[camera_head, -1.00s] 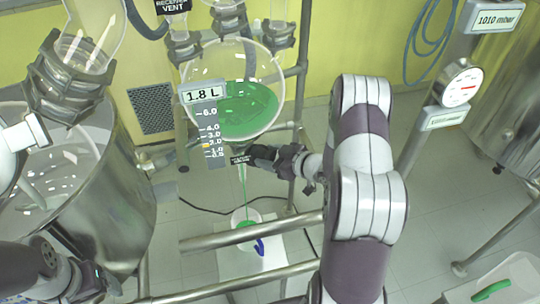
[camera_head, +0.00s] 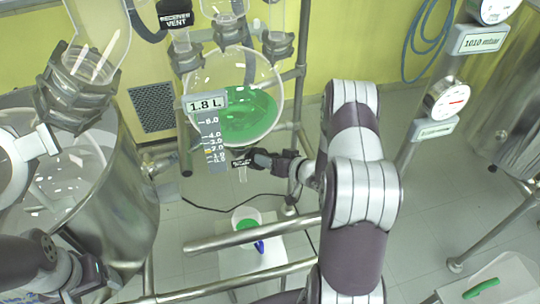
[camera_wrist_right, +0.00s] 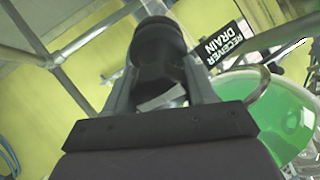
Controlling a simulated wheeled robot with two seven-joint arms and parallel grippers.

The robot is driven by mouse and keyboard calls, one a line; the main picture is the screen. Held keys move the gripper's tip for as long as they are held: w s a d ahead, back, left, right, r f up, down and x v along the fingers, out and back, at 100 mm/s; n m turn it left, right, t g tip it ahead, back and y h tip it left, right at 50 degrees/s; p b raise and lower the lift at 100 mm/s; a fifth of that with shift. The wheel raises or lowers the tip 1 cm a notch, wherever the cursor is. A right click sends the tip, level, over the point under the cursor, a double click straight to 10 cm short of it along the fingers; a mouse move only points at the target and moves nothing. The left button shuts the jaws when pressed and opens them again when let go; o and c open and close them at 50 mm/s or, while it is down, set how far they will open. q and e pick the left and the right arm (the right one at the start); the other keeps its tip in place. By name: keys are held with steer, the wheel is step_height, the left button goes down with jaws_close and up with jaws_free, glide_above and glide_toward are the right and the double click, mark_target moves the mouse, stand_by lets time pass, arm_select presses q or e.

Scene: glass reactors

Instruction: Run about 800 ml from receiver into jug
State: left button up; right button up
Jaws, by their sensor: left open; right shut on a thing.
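The receiver (camera_head: 262,75) is a round glass vessel with green liquid in its lower part; its tag (camera_head: 206,102) reads 1.8 L. My right gripper (camera_head: 270,160) is shut on the black drain valve handle, which shows between the fingers in the right wrist view (camera_wrist_right: 158,50). No green stream shows below the drain outlet (camera_head: 242,174). My left gripper (camera_head: 98,276) is open and empty at the lower left, away from the receiver.
A steel vessel (camera_head: 125,215) stands at the left. Metal rails (camera_head: 215,243) cross in front of the jug's white stand (camera_head: 238,265). A gauge (camera_head: 448,98) stands on a post at the right. A white tray (camera_head: 515,275) holding a green item is at lower right.

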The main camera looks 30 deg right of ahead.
steer(key=shift+r+m+p, duration=0.1)
steer(key=shift+m+p, duration=0.3)
steer(key=shift+m, duration=0.7)
steer(key=shift+d, duration=0.1)
steer(key=o, duration=1)
steer(key=shift+s+d, duration=0.15)
steer(key=shift+s, duration=0.25)
steer(key=b+v, duration=0.1)
steer(key=v, duration=0.5)
steer(key=shift+s+r, duration=0.2)
steer(key=shift+r, duration=0.1)
